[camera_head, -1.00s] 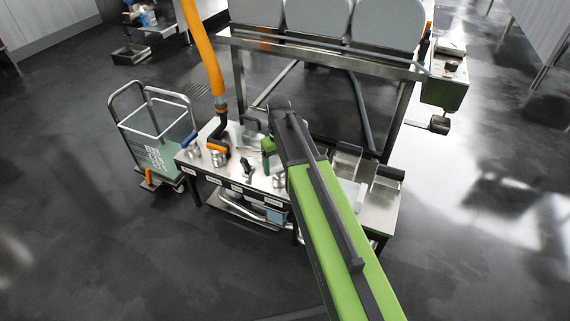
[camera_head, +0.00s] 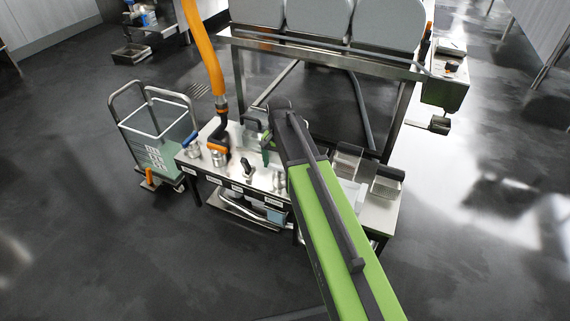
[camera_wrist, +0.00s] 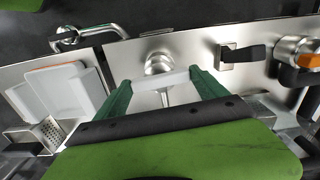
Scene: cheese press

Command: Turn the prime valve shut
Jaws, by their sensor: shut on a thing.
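My gripper (camera_wrist: 160,79) has its two green fingers on either side of a pale white lever bar (camera_wrist: 162,83) in the wrist view. The bar spans from one fingertip to the other. It crosses just below a round steel valve body (camera_wrist: 158,62) on the steel bench top. I take this valve for the prime valve; no readable label confirms it. In the head view the steel fitting (camera_head: 279,180) shows beside my arm, and my gripper (camera_head: 266,148) is partly hidden behind my arm. The lever is not clear there.
On the steel bench (camera_head: 230,178) stand a black-handled switch (camera_head: 248,168), an orange-handled valve (camera_head: 217,150) and a blue-handled valve (camera_head: 191,142). An orange hose (camera_head: 203,50) hangs above. White trays (camera_wrist: 62,90) lie on the other side. A cart (camera_head: 155,128) stands left.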

